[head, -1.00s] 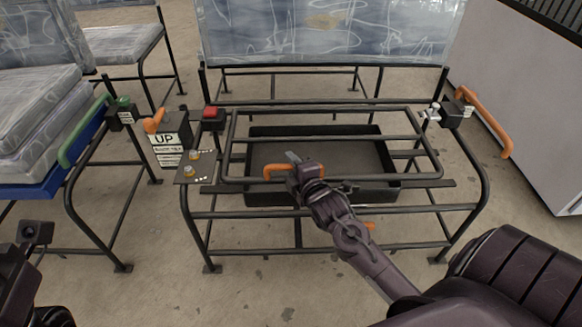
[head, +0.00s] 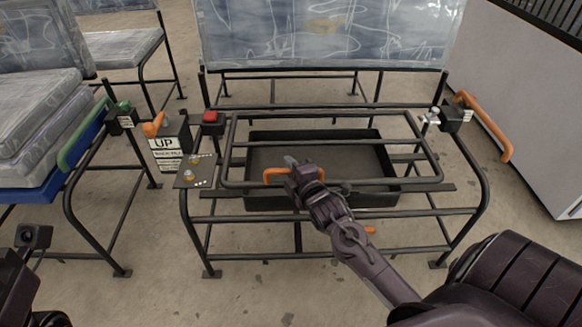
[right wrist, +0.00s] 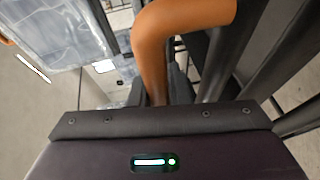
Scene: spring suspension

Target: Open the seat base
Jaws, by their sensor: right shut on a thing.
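The seat base (head: 436,166) is a black tubular frame lying roughly level over a dark tray (head: 262,200). An orange handle (head: 276,176) sits at its front bar. My right gripper (head: 302,174) is shut on this handle, covering its middle, and orange shows on both sides of it. In the right wrist view the orange handle (right wrist: 165,50) runs down between the dark fingers, and its lower end is hidden by my gripper body. Part of my left arm (head: 32,237) shows at the left edge; its jaw opening cannot be made out.
A red button (head: 210,117) and an "UP" box with an orange lever (head: 168,143) stand at the left. A plastic-wrapped backrest (head: 325,35) rises behind. A blue seat (head: 80,155) with a green handle is at far left.

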